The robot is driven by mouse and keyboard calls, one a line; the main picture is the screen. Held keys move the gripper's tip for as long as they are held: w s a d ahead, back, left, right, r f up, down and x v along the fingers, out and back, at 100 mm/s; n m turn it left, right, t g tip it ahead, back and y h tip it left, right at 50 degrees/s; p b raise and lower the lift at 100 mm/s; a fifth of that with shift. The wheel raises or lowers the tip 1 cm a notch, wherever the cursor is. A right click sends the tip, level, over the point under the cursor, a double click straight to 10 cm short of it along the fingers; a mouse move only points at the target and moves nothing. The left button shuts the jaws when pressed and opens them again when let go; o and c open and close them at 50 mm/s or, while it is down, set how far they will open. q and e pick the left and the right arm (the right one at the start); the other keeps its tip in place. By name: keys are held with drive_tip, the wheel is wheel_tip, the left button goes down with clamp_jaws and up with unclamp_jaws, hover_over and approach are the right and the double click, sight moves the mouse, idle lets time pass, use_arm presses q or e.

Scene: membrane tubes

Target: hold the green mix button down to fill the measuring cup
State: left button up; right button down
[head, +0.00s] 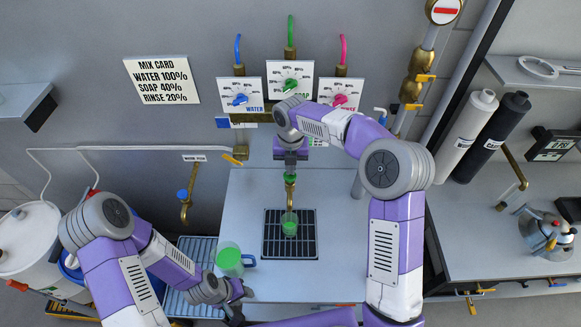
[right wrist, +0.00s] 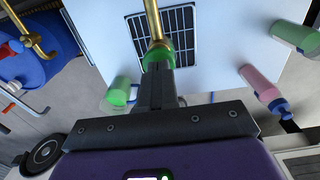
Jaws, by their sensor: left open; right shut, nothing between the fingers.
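The green mix button (head: 290,179) sits at the top of the brass spout (head: 290,201); it also shows in the right wrist view (right wrist: 157,58). My right gripper (head: 290,168) is shut and empty, its fingertips at the button and apparently touching it. How far the button is pressed, I cannot tell. A second green-filled container (head: 229,261) with a blue handle stands left of the grate. My left gripper (head: 238,302) is open near it, at the counter's front left.
Dials for water (head: 239,98), soap (head: 290,83) and rinse (head: 341,95) are on the wall. A pink bottle (right wrist: 259,83) and a green one (right wrist: 294,37) show in the right wrist view.

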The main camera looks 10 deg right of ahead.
drive_tip(key=shift+f, duration=0.45)
use_arm(q)
drive_tip(key=shift+f, duration=0.15)
use_arm(e)
drive_tip(key=shift+s+f, duration=0.1)
drive_tip(key=shift+f, duration=0.8)
use_arm(q)
drive_tip(key=shift+s, duration=0.1)
use_arm(e)
drive_tip(key=shift+s+f, duration=0.15)
drive_tip(key=shift+f, duration=0.05)
idle(0.5)
use_arm(q)
drive_tip(key=shift+r+p, duration=0.3)
drive_tip(key=shift+r, duration=0.15)
use_arm(e)
drive_tip(key=shift+r, duration=0.5)
use_arm(q)
wheel_tip(320, 180, up, 3)
drive_tip(key=p, duration=0.3)
drive_tip(key=shift+r, duration=0.1)
use_arm(e)
wheel_tip(320, 180, up, 4)
use_arm(q)
drive_tip(key=shift+a+f+b, duration=0.1)
drive_tip(key=shift+f+b, duration=0.3)
drive_tip(key=shift+f, duration=0.05)
use_arm(e)
wheel_tip(320, 180, up, 10)
drive_tip(key=shift+w, duration=0.25)
